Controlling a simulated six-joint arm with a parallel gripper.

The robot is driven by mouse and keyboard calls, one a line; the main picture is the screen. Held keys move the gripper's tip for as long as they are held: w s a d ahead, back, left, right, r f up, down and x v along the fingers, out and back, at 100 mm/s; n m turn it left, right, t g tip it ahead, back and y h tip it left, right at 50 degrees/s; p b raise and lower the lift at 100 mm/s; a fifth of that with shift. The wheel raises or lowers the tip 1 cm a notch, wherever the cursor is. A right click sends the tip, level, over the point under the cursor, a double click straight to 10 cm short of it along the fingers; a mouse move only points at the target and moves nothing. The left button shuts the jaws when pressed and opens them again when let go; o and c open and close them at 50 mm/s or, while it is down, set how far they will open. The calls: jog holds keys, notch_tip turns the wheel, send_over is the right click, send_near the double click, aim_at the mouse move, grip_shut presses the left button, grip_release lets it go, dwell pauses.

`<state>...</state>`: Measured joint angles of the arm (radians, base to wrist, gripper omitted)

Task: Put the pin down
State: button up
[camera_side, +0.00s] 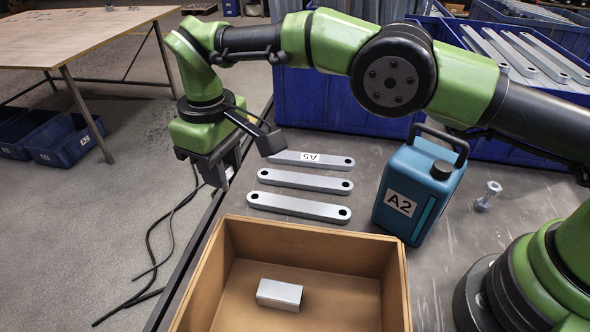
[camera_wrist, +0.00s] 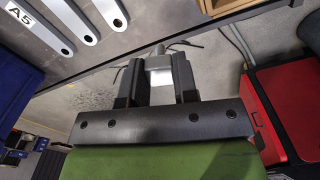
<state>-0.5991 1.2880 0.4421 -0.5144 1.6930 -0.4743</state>
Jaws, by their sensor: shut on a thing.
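My gripper (camera_side: 222,178) hangs at the left edge of the bench, left of the flat brackets. In the wrist view its two dark fingers (camera_wrist: 158,72) are closed on a light grey metal pin (camera_wrist: 157,63), whose end shows between them. In the side view the held pin is mostly hidden by the fingers. Another pin-like metal piece (camera_side: 488,195) stands on the bench at the right, beside the blue canister marked A2 (camera_side: 420,186).
Several flat grey brackets (camera_side: 305,181) lie on the bench (camera_side: 362,160), one marked A5. An open cardboard box (camera_side: 398,285) in front holds a metal block (camera_side: 280,294). Blue crates (camera_side: 330,105) stand behind. Floor shows beyond the bench's left edge.

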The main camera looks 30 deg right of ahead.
jog(key=w+d+r+m, duration=0.2)
jog(key=d+r, duration=0.2)
jog(key=d, duration=0.5)
jog(key=s+d+r+m, duration=0.2)
jog(key=s+d, duration=0.2)
jog(key=d, duration=0.4)
jog(key=s+d+r+m, duration=0.2)
jog(key=s+d, duration=0.3)
jog(key=d, duration=0.3)
jog(key=shift+s+d+r, duration=0.3)
jog(key=shift+d+r, duration=0.1)
jog(key=shift+r, duration=0.2)
jog(key=w+a+f+n, duration=0.1)
jog(key=w+f+n, duration=0.2)
jog(key=f, duration=0.2)
jog(key=w+a+f+n, duration=0.2)
jog(key=w+f, duration=0.1)
jog(key=f, duration=0.2)
jog(key=w+a+f+n, duration=0.2)
jog(key=w+f+n, duration=0.1)
jog(key=w+f, duration=0.1)
jog(key=shift+f+n, duration=0.3)
jog(key=shift+f, duration=2.15)
jog(key=shift+f, duration=0.1)
